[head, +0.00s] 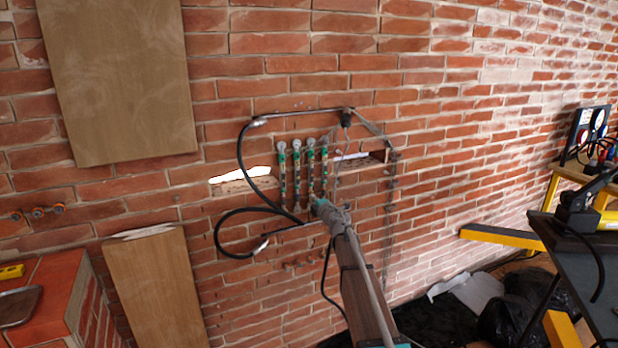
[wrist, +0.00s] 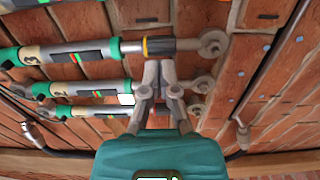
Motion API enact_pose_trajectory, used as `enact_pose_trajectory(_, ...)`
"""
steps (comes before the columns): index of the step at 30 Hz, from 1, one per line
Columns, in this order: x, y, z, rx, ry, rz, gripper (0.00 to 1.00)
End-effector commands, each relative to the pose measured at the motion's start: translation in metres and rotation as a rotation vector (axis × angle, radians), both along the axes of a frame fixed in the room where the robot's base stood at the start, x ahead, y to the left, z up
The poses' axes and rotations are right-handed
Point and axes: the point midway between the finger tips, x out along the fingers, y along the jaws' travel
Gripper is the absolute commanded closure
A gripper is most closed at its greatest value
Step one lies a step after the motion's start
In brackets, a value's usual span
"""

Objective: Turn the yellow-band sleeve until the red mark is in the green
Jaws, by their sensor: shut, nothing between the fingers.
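The yellow-band sleeve (wrist: 161,45) is dark and ribbed, with its yellow band (wrist: 145,46) at its left end, on the uppermost rod in the wrist view. Left of it, past a green collar (wrist: 116,48), a dark scale window (wrist: 82,57) shows green and red patches. The red seems to lie right of the green, but it is too small to be certain. My gripper (wrist: 158,68) is shut and empty, its fingertips just below the sleeve in the picture. I cannot tell whether they touch it. In the head view my gripper (head: 320,207) is at the lower ends of the gauges.
Several similar gauges stand side by side on the brick wall (head: 450,185), including a neighbouring one (wrist: 75,88) close to my fingers. A black cable (head: 240,155) loops left of them. A recess (head: 378,156) lies to the right. Wooden boards (head: 118,80) are at left.

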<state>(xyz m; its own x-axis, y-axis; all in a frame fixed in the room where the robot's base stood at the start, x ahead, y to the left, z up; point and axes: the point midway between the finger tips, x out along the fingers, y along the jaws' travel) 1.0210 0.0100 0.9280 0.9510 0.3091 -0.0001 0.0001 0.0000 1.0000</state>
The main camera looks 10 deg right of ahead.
Motion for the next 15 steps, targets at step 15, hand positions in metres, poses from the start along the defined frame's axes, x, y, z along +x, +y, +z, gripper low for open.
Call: enact_pose_trajectory(15,0.0017,-0.0098,0.0,0.0,0.0,0.0,1.0)
